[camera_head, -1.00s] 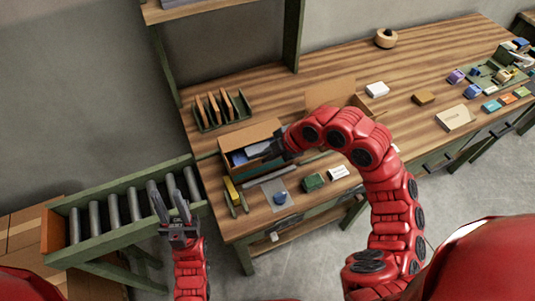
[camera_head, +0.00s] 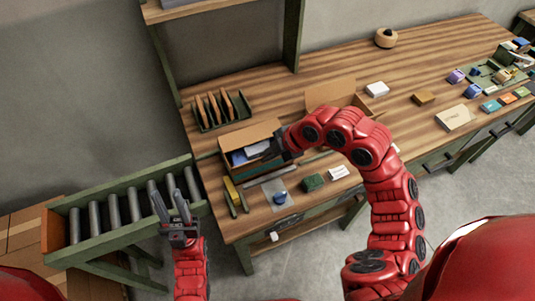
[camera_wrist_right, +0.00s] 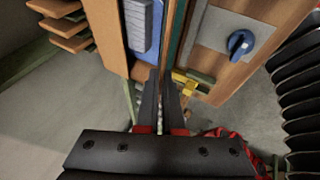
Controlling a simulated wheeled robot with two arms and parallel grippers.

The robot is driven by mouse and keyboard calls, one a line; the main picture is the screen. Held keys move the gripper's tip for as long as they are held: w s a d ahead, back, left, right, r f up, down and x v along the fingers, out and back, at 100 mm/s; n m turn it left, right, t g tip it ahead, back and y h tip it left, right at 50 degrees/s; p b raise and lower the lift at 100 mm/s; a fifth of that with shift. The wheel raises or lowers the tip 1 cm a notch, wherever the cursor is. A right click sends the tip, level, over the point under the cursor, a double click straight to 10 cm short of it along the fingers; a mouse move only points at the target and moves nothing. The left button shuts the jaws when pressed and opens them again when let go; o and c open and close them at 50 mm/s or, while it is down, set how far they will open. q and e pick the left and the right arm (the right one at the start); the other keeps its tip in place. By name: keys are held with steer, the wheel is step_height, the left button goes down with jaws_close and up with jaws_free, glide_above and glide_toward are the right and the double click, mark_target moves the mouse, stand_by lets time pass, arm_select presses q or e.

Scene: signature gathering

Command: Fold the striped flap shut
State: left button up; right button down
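An open cardboard box (camera_head: 230,170) stands near the left end of the table, with blue and white contents inside. A plain brown flap (camera_head: 250,134) stands up along its back edge. No stripes can be made out on any flap. My right gripper (camera_head: 282,146) is at the box's right end. In the right wrist view, my right gripper's fingers (camera_wrist_right: 162,72) point at the box's edge with a narrow gap between them; whether they hold its wall or a flap is unclear. My left gripper (camera_head: 171,195) is open and empty, left of the table, before the rollers.
An envelope rack (camera_head: 222,108) stands behind. A roller conveyor (camera_head: 130,207) adjoins the table at left.

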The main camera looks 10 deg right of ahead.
steer(key=shift+w, duration=0.1)
stand_by(0.6)
steer(key=shift+w+a+r+g+b, duration=0.1)
steer(key=shift+w+g+b, duration=0.05)
steer(key=shift+g+b, duration=0.25)
steer(key=shift+w+r, duration=0.1)
steer(key=shift+r, duration=0.1)
steer(key=shift+w+a+r+g+h+p, duration=0.1)
steer(key=shift+g+h+p, duration=0.2)
steer(key=shift+g+p, duration=0.15)
steer(key=g+p, duration=0.1)
steer(key=p, duration=0.1)
steer(key=w+p, duration=0.1)
steer(key=p, duration=0.1)
steer(key=m+g+p, duration=0.1)
steer(key=p, duration=0.2)
steer(key=shift+w+a+r+g+h, duration=0.2)
steer(key=shift+a+r+g+h, duration=0.05)
steer(key=shift+g+h, duration=0.15)
steer(key=p, duration=0.1)
steer(key=w+g+p, duration=0.1)
steer(key=p, duration=0.1)
steer(key=shift+a+f+g+h, duration=0.15)
steer(key=shift+f+g+h, duration=0.15)
steer(key=shift+h, duration=0.1)
steer(key=shift+w+f, duration=0.1)
